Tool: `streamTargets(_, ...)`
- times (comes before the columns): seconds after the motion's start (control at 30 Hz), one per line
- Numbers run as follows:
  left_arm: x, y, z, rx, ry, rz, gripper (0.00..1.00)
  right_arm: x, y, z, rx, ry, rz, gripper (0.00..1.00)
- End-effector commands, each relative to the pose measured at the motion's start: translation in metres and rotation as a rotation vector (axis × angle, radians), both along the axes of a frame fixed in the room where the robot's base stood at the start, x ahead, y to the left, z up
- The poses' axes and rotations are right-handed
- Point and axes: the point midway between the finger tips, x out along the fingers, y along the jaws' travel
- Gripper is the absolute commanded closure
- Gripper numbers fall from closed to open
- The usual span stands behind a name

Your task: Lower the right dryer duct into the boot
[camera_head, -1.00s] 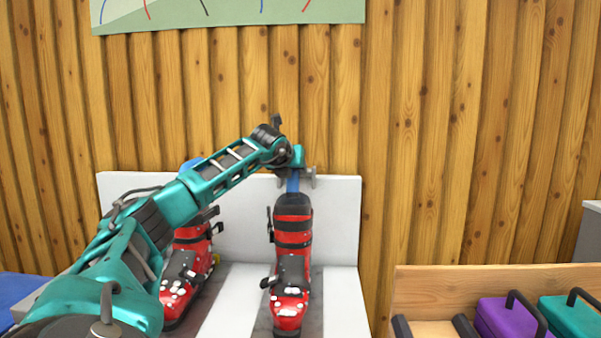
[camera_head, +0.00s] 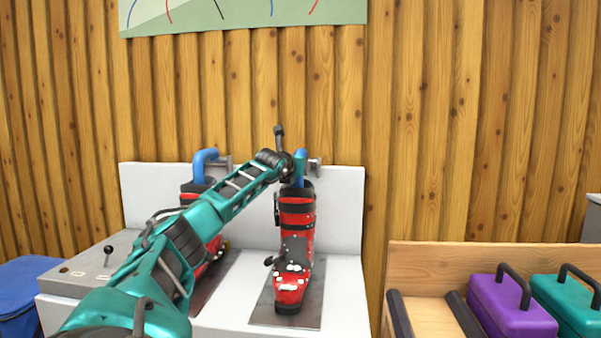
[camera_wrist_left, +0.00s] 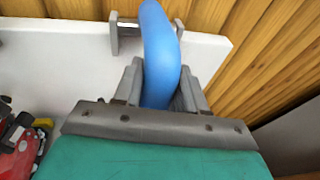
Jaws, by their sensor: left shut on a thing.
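The right dryer duct (camera_head: 300,157) is a blue tube at the top of the right red ski boot (camera_head: 296,226). Its lower end appears to go into the boot's dark cuff, but how deep I cannot tell. The boot stands upright on a grey plate (camera_head: 262,314). My left gripper (camera_head: 299,172) is at the duct just above the boot. In the left wrist view the gripper (camera_wrist_left: 160,88) is shut on the blue duct (camera_wrist_left: 160,40), one finger each side. My right gripper is not in view.
A left blue duct (camera_head: 203,160) bends over another red boot (camera_head: 196,195), partly hidden by my left arm. A grey bracket (camera_head: 315,167) is beside the right duct. A wooden bench (camera_head: 430,255) holds purple (camera_head: 513,312) and teal (camera_head: 566,300) cases at right.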

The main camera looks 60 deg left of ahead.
Motion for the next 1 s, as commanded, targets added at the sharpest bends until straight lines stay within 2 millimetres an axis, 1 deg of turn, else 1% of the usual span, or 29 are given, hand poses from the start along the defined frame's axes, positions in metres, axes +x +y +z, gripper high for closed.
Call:
streamTargets(0.03,0.0003,0.0018,-0.0052,0.007,-0.006,0.0,1.0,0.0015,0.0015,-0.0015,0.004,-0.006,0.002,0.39)
streamTargets(0.13,0.0009,0.0042,-0.0069,0.021,-0.017,-0.001,1.0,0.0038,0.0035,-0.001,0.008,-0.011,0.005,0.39)
streamTargets(0.4,0.001,0.0083,-0.0084,0.043,-0.032,-0.001,1.0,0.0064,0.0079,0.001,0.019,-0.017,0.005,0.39)
streamTargets(0.83,0.0013,0.0085,-0.0095,0.045,-0.03,-0.001,1.0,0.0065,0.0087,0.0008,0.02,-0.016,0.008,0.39)
streamTargets(0.87,0.0014,0.0084,-0.0096,0.044,-0.029,-0.001,0.56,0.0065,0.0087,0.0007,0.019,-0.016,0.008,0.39)
streamTargets(1.0,0.0012,0.0085,-0.0088,0.044,-0.032,-0.001,0.43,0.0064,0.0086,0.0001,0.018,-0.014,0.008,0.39)
